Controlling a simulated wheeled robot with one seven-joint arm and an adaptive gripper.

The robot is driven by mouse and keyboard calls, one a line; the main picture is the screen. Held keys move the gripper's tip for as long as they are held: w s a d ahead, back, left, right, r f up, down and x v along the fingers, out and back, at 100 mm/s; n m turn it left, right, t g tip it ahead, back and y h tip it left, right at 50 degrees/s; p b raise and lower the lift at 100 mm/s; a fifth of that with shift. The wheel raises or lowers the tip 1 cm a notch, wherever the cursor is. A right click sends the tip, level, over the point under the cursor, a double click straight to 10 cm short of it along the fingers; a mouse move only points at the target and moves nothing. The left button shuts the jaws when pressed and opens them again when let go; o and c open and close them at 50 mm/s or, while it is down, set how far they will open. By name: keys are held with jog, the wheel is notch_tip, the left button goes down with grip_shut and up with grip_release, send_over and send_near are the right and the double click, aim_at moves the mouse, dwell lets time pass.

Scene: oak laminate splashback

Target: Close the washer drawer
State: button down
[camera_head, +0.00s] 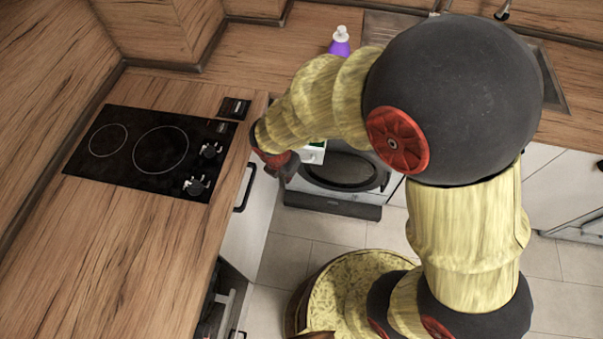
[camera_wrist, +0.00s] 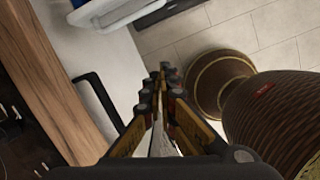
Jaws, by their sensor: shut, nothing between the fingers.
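The washer (camera_head: 345,172) stands under the counter at the back, with a dark round door; my arm hides part of it. Its white drawer (camera_head: 313,153) sticks out at the upper left of the washer, beside my gripper in the head view. In the wrist view what looks like the drawer (camera_wrist: 112,10) shows at the top edge, cut off by the frame. My gripper (camera_wrist: 165,72) is shut and empty, with its fingertips apart from the drawer. In the head view my gripper (camera_head: 279,166) is partly hidden by my arm.
A cooktop (camera_head: 150,148) is set in the wooden counter (camera_head: 125,255) at left. A cabinet handle (camera_head: 244,188) juts out close to my gripper. A purple bottle (camera_head: 340,42) stands on the back counter. Tiled floor (camera_head: 325,229) lies open before the washer.

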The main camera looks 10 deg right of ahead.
jog(key=w+d+f+n+b, duration=0.1)
jog(key=w+f+n+b, duration=0.3)
jog(key=w+f, duration=0.3)
jog(key=shift+b+x, duration=0.7)
jog(key=shift+x, duration=0.05)
jog(key=shift+w, duration=0.1)
